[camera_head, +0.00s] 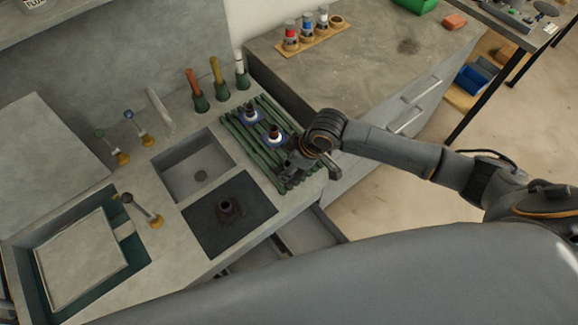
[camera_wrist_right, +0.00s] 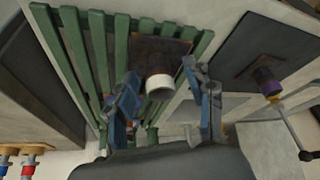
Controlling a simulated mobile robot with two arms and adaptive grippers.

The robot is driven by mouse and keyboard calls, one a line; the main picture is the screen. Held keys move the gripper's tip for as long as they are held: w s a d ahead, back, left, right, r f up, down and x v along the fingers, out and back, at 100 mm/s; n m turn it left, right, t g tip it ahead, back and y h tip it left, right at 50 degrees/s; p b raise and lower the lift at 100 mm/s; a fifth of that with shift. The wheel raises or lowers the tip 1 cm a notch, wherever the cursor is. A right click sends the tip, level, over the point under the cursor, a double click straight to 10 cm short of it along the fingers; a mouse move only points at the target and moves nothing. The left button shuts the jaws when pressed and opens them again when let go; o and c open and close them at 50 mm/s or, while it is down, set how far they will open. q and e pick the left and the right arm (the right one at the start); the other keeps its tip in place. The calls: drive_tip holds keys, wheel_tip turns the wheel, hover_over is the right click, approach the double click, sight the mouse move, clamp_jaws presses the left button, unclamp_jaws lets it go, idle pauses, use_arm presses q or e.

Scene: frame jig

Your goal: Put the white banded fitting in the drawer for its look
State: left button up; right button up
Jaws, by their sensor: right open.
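A fitting with a white band (camera_wrist_right: 159,84) and a dark square base stands on the green slatted rack (camera_wrist_right: 78,45) in the right wrist view. My right gripper (camera_wrist_right: 167,80) is open, with one finger on each side of this fitting; I cannot tell whether they touch it. In the head view my right gripper (camera_head: 295,165) is low over the near end of the rack (camera_head: 238,133) and hides what is under it. Two fittings with blue bases, one far (camera_head: 250,111) and one nearer (camera_head: 274,134), stand on the rack. My left gripper is not in view.
An open drawer (camera_head: 312,232) juts from the bench front below the rack. A dark mat (camera_head: 252,213) holds a dark fitting (camera_head: 228,208), beside a sunken basin (camera_head: 190,172). Several upright handles (camera_head: 217,80) stand behind. A side counter (camera_head: 365,55) is at the right.

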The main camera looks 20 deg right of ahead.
clamp_jaws()
drive_tip(key=shift+r, duration=0.1)
